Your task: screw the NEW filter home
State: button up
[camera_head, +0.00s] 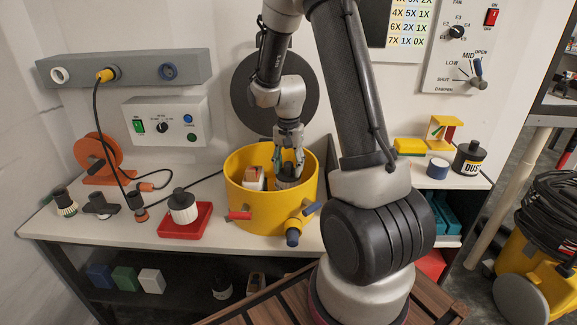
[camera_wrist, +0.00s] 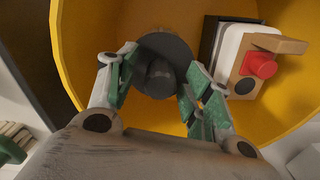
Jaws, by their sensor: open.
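My gripper (camera_head: 289,165) reaches down into the open yellow drum (camera_head: 246,208). In the wrist view my gripper (camera_wrist: 162,68) is open, with its green-lined fingers on either side of a dark round cap with a raised middle (camera_wrist: 160,78). I cannot tell whether the fingers touch it. The cap tops a dark part low in the drum, likely a filter; its sides are mostly hidden. A white pleated filter with a black top (camera_head: 183,206) stands on a red tray (camera_head: 168,228). No label marks which is new.
A white box with a red knob (camera_wrist: 258,66) sits inside the drum beside the cap. Coloured handles (camera_head: 239,215) stick out of the drum's front. A cable reel (camera_head: 98,157) and a dark canister (camera_head: 468,158) stand on the bench.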

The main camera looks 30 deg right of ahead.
notch_tip(320, 180, up, 12)
dwell(0.6)
jog(key=s+a+r+n+t, duration=0.2)
jog(key=s+r+n, duration=0.3)
jog(key=s, duration=0.7)
jog(key=s+a+r+n+t, duration=0.2)
jog(key=s+r+n, duration=0.3)
jog(key=s, duration=0.6)
jog(key=shift+s+a+r, duration=0.35)
jog(key=shift+a+r, duration=0.2)
jog(key=shift+r, duration=0.25)
